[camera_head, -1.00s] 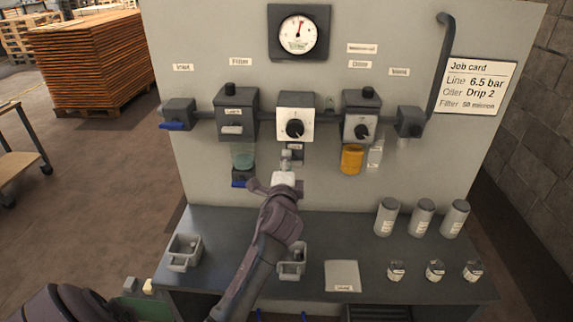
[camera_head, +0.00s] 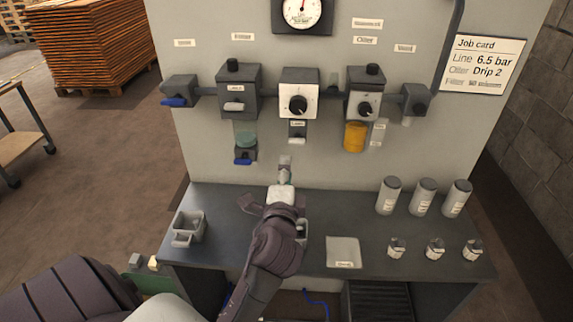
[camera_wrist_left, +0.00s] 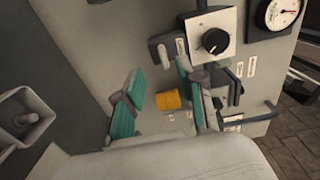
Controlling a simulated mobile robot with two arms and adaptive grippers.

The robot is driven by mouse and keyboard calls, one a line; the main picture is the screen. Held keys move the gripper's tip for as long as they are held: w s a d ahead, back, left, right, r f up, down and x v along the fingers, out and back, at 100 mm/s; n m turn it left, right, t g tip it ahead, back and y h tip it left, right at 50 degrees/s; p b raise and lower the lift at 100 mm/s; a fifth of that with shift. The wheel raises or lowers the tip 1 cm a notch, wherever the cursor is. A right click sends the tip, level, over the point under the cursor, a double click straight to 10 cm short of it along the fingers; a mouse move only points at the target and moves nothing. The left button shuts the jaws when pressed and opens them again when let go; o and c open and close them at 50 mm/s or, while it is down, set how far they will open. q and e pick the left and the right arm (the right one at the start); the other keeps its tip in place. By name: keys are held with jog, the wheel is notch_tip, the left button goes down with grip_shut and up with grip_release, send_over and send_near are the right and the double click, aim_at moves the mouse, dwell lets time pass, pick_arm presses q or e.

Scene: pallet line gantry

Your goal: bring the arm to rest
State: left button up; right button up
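My left gripper (camera_head: 285,172) is in front of the panel, below the middle regulator and above the bench. In the left wrist view its two teal-padded fingers (camera_wrist_left: 165,90) are apart, with nothing held between them. The orange oiler bowl (camera_wrist_left: 168,101) shows beyond the gap, on the panel. My left forearm runs up from the bottom of the head view and hides part of the bench and of a small grey bin behind it. My right gripper is not in view.
The panel carries the regulator knob (camera_head: 298,105), filter (camera_head: 239,90), oiler (camera_head: 365,95) and gauge (camera_head: 302,10). The bench (camera_head: 315,215) holds a grey bin (camera_head: 188,228), a pale square pad (camera_head: 343,251), grey canisters (camera_head: 422,197) and small jars (camera_head: 434,249). Bare bench lies left of my wrist.

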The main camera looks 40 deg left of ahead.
pick_arm(q)
jog(key=shift+f, duration=0.1)
dwell(0.4)
jog(key=s+d+f+n+g+h, duration=0.4)
jog(key=s+f, duration=0.4)
jog(key=f, duration=0.4)
jog(key=s+d+f+n+g+h, duration=0.3)
jog(key=s+d+f+g, duration=0.15)
jog(key=s, duration=0.35)
jog(key=s+d+f+n+g+h, duration=0.3)
jog(key=s+d+f, duration=0.15)
jog(key=s, duration=0.35)
notch_tip(320, 180, down, 28)
jog(key=s+g+b, duration=0.1)
jog(key=s+g, duration=0.1)
jog(key=s+a+f, duration=0.3)
jog(key=s+f, duration=1.2)
jog(key=f, duration=0.1)
jog(key=shift+s+a+m+g+b, duration=0.2)
jog(key=shift+s+m+g+b, duration=0.15)
jog(key=shift+s+m+b, duration=0.1)
